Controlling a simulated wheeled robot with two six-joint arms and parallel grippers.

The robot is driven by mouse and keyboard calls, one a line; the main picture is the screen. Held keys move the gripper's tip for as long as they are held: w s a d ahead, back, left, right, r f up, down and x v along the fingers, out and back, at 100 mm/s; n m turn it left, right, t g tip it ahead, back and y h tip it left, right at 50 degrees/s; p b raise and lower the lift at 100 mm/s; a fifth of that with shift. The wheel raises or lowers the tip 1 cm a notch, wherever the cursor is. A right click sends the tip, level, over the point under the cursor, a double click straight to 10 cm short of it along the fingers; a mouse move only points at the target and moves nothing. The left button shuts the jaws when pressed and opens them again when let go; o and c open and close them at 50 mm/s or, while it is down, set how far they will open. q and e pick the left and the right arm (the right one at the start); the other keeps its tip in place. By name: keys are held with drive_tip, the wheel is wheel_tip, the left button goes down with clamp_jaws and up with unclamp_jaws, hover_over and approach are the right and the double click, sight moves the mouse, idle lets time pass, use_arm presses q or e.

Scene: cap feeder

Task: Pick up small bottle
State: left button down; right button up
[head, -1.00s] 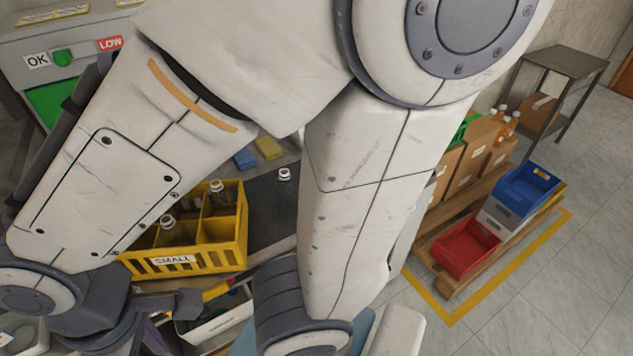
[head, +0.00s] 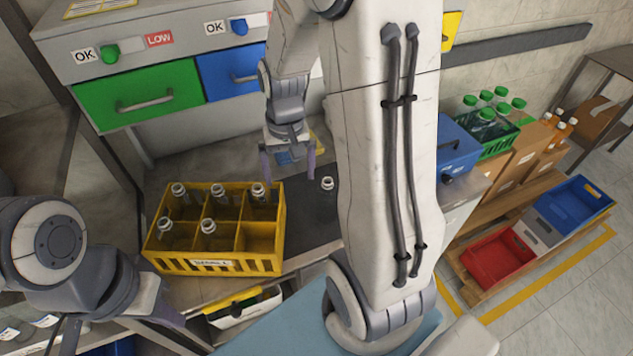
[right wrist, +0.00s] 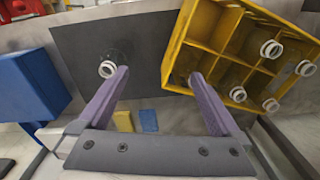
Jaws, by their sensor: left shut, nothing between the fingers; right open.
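A small bottle (head: 327,184) with a white neck ring stands upright on the dark mat (head: 310,205). In the right wrist view the bottle (right wrist: 108,69) shows from above, beside the left fingertip. My right gripper (head: 288,172) is open and empty above the mat, left of the bottle in the head view; its purple fingers also show in the right wrist view (right wrist: 158,75). My left gripper (head: 155,312) is at the lower left, partly cut off, shut and empty.
A yellow crate (head: 215,265) left of the mat holds several similar bottles; its front right compartment is empty. Green (head: 140,100) and blue (head: 228,75) drawers stand behind. A blue box (head: 458,148) is at the right. Yellow and blue blocks lie behind the mat.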

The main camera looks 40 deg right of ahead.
sight(327, 188)
drive_tip(key=d+m, duration=0.1)
drive_tip(key=d, duration=0.2)
drive_tip(key=d+f+m, duration=0.1)
drive_tip(key=d, duration=0.2)
drive_tip(key=d+m+p, duration=0.1)
drive_tip(key=d, duration=0.2)
drive_tip(key=shift+s+d+f+m, duration=0.25)
drive_tip(key=shift+s+f+m, duration=0.05)
drive_tip(key=shift+f, duration=0.05)
drive_tip(key=f, duration=0.4)
drive_tip(key=shift+s+d+f+p, duration=0.1)
drive_tip(key=shift+d+f+p, duration=0.15)
drive_tip(key=shift+d+p, duration=0.15)
drive_tip(key=shift+f, duration=0.55)
wheel_tip(327, 188, down, 4)
drive_tip(key=shift+r+p, duration=0.15)
drive_tip(key=shift+p, duration=0.85)
drive_tip(key=shift+f, duration=0.75)
drive_tip(key=shift+c, duration=0.3)
clamp_jaws()
